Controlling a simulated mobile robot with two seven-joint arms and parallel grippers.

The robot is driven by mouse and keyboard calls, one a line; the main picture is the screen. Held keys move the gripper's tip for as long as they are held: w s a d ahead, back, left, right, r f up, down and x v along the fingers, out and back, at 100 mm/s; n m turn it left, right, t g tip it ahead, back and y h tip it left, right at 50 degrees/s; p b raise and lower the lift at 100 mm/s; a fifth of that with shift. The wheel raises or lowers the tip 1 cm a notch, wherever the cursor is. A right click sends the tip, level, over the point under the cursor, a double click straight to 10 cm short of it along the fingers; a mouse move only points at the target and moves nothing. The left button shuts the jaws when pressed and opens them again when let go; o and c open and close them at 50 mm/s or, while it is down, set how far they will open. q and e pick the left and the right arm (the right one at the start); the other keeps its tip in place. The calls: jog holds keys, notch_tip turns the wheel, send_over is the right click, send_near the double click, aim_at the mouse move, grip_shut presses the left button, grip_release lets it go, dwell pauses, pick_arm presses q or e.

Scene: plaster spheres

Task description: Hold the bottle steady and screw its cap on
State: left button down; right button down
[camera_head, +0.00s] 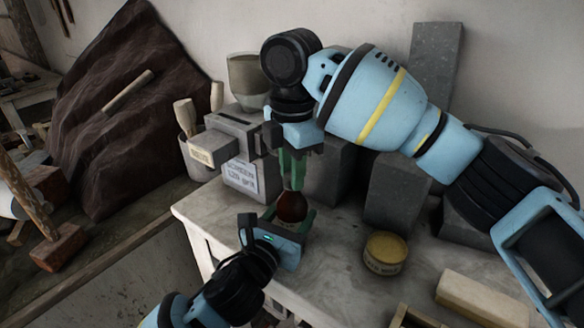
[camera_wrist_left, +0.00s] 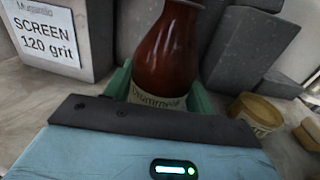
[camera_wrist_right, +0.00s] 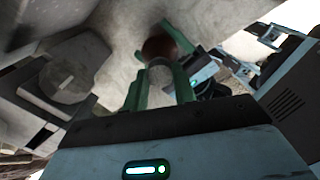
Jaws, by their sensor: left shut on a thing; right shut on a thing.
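The brown bottle (camera_head: 291,207) stands upright at the table's edge, with a pale label showing in the left wrist view (camera_wrist_left: 160,100). My left gripper (camera_head: 290,222) is shut around its lower body, one green finger on each side. In the right wrist view a pale cap (camera_wrist_right: 159,75) is between these fingers, in line with the brown bottle (camera_wrist_right: 160,47). The fingers hide the cap in the head view, and I cannot tell whether it is seated on the neck.
A box labelled "SCREEN 120 grit" (camera_wrist_left: 45,35) stands behind the bottle at left. Grey blocks (camera_head: 398,190) stand behind at right. A round yellow tin (camera_head: 385,250) and a pale block (camera_head: 485,298) lie to the right. A pot of tools (camera_head: 200,165) is at back left.

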jog(key=m, duration=0.5)
jog(key=shift+f, duration=0.1)
jog(key=m, duration=0.9)
jog(key=shift+m, duration=0.3)
jog(key=m, duration=0.3)
jog(key=shift+m, duration=0.4)
jog(key=c, duration=1.1)
grip_release()
jog(key=shift+o, duration=0.2)
notch_tip(320, 180, up, 12)
